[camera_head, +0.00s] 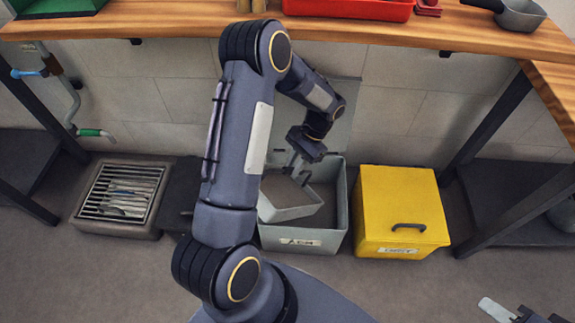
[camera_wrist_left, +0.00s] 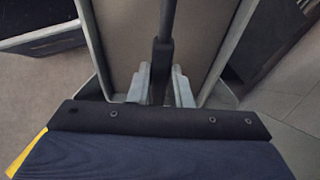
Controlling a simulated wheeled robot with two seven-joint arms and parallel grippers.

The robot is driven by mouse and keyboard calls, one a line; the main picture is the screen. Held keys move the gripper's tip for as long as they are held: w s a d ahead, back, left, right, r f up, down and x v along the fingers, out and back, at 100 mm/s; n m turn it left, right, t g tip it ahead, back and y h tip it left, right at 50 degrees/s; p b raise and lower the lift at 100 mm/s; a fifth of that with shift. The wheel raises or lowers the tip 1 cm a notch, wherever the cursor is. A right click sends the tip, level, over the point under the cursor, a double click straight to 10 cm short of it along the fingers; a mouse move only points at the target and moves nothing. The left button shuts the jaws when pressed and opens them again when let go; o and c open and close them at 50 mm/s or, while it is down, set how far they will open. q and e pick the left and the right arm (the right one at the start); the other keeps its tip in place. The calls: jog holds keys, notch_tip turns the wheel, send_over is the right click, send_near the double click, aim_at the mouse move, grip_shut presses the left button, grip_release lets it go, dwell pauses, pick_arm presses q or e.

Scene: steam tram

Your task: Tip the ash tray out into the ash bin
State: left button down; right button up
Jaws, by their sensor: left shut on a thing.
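The ash bin (camera_head: 330,240) is an open grey box on the floor with a label on its front; a grey panel, apparently its lid, stands up behind it. The ash tray (camera_head: 292,213) is a shallow grey tray at the bin's opening, over its left part, and looks slanted. My left gripper (camera_head: 299,172) is above the tray. In the left wrist view my left gripper (camera_wrist_left: 160,88) is shut on the tray's dark handle (camera_wrist_left: 164,55). The tray (camera_wrist_left: 97,45) shows a flat brownish inside; whether this is ash I cannot tell. Part of my right gripper (camera_head: 497,310) shows at lower right.
A yellow lidded bin (camera_head: 400,205) stands close to the ash bin's right. A floor grate (camera_head: 122,192) is at left. The wooden bench (camera_head: 170,27) runs above, with a red tray (camera_head: 350,8).

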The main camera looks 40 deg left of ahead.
pick_arm(q)
jog(key=shift+w+d+r+g+p, duration=0.15)
jog(key=shift+w+r+g+p, duration=0.2)
jog(key=shift+w, duration=0.1)
jog(key=shift+w+d+f+g, duration=0.1)
jog(key=shift+w+d+g, duration=0.15)
jog(key=shift+w+g, duration=0.35)
jog(key=shift+w+d+g+y+b, duration=0.2)
jog(key=shift+w+g, duration=0.15)
jog(key=shift+w, duration=0.25)
jog(key=shift+w+d+g+y+b, duration=0.1)
jog(key=shift+w+g+y, duration=0.15)
jog(key=shift+w, duration=0.3)
jog(key=shift+w+d+g, duration=0.1)
jog(key=shift+w+g, duration=0.35)
jog(key=shift+r, duration=0.2)
dwell(0.5)
